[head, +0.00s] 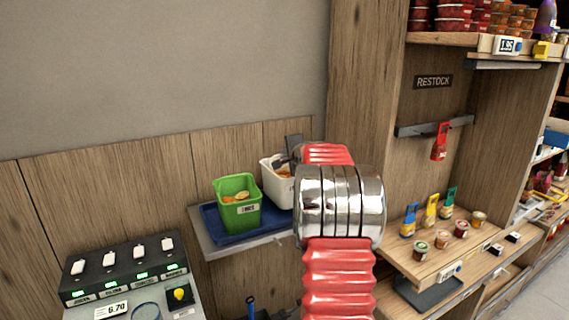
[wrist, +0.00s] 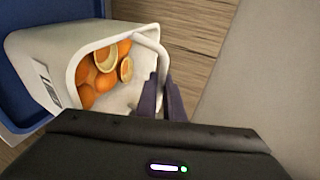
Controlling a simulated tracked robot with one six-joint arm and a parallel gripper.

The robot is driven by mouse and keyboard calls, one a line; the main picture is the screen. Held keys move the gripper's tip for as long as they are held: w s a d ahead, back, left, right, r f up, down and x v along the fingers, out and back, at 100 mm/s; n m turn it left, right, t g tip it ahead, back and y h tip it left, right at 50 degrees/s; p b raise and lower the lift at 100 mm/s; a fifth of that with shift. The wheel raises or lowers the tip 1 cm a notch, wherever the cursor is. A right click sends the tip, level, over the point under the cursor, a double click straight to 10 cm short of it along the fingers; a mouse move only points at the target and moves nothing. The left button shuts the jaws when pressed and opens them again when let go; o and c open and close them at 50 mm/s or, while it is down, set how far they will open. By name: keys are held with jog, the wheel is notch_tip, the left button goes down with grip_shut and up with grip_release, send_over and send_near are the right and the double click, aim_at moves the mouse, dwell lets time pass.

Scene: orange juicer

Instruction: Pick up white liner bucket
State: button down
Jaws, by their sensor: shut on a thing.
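The white liner bucket (head: 276,178) stands at the right end of the blue tray in the head view, partly hidden behind my arm. In the wrist view the white bucket (wrist: 50,62) fills the left side, with oranges and cut orange pieces inside. My gripper (wrist: 165,85) has its dark fingers shut on the bucket's rim or handle at the near right side. In the head view only a small part of my gripper (head: 284,158) shows at the bucket; my red and chrome arm hides the rest.
A green bucket (head: 238,204) with orange pieces stands left of the white one on the blue tray (head: 216,226), on a wall shelf (head: 205,250). Shelves with small jars (head: 442,239) are at right.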

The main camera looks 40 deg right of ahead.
jog(key=shift+r, duration=1.65)
jog(key=shift+s+r, duration=0.1)
jog(key=shift+r, duration=0.05)
jog(key=s+a, duration=0.3)
jog(key=s, duration=0.6)
jog(key=s+a, duration=0.3)
jog(key=s, duration=0.6)
jog(key=shift+s, duration=0.35)
